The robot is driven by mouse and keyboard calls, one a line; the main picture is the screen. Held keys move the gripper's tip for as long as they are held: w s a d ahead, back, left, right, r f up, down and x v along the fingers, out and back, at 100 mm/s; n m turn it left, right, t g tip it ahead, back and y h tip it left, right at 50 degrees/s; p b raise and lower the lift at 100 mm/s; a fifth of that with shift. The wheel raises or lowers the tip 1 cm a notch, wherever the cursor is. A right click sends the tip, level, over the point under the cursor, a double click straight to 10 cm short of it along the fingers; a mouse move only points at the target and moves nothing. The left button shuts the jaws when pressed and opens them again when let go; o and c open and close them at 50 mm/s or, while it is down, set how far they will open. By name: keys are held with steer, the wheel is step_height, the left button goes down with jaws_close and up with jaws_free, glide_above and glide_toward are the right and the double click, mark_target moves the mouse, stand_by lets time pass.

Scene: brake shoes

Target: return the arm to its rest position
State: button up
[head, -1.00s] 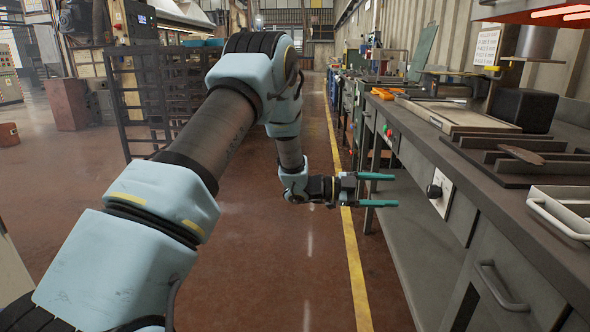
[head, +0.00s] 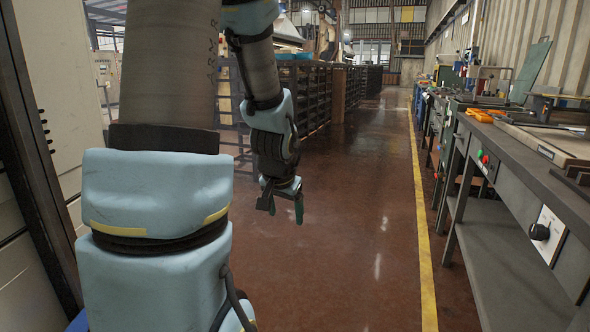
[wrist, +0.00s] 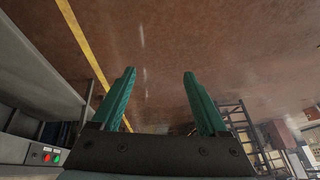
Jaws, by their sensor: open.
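My gripper (head: 284,205) hangs below my folded arm in the head view, left of the picture's middle, with its fingers pointing down. It is over the open floor of the aisle and apart from the workbench. In the wrist view its two green fingers (wrist: 160,88) stand well apart with only brown floor showing between them. The gripper is empty.
A grey workbench (head: 520,160) with a lower shelf runs along the right. A yellow line (head: 424,220) marks the floor beside it. Dark racks (head: 313,98) stand behind my arm. A pale cabinet (head: 72,120) is close at the left. The middle aisle floor is clear.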

steer(key=s+a+n+g, duration=0.3)
steer(key=s+a+n, duration=0.1)
steer(key=s, duration=0.7)
steer(key=w+d+p+v, duration=0.1)
steer(key=w+p+v, duration=0.2)
steer(key=p+v, duration=1.4)
steer(key=shift+s+r+g+y+p, duration=0.3)
steer(key=shift+r+p, duration=0.2)
steer(key=shift+a, duration=0.1)
steer(key=shift+c, duration=0.2)
